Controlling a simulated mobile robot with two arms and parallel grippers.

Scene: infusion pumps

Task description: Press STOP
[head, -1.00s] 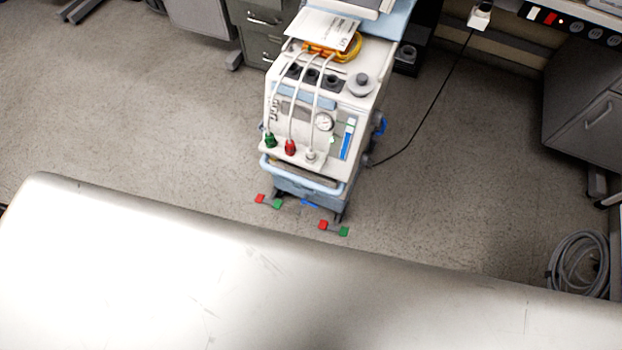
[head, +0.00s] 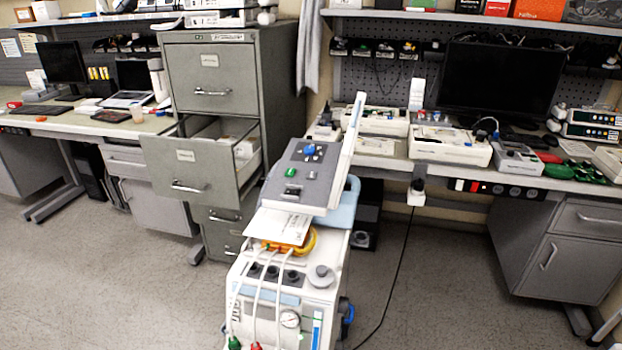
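No button marked STOP can be read in the head view. A wheeled white medical machine (head: 290,290) stands in the centre. Its sloped grey control panel (head: 300,172) carries a blue knob, a green button and small dark controls, too small to read. A raised screen is seen nearly edge-on above the panel. White box-shaped devices (head: 452,146) stand on the right workbench, and stacked units with small displays (head: 592,124) sit at its right end. Their button labels cannot be read. Neither of my grippers is in view.
A grey filing cabinet (head: 212,75) stands behind the machine with a drawer (head: 192,175) pulled open. The right workbench holds a dark monitor (head: 498,82). A black cable (head: 400,265) hangs to the floor.

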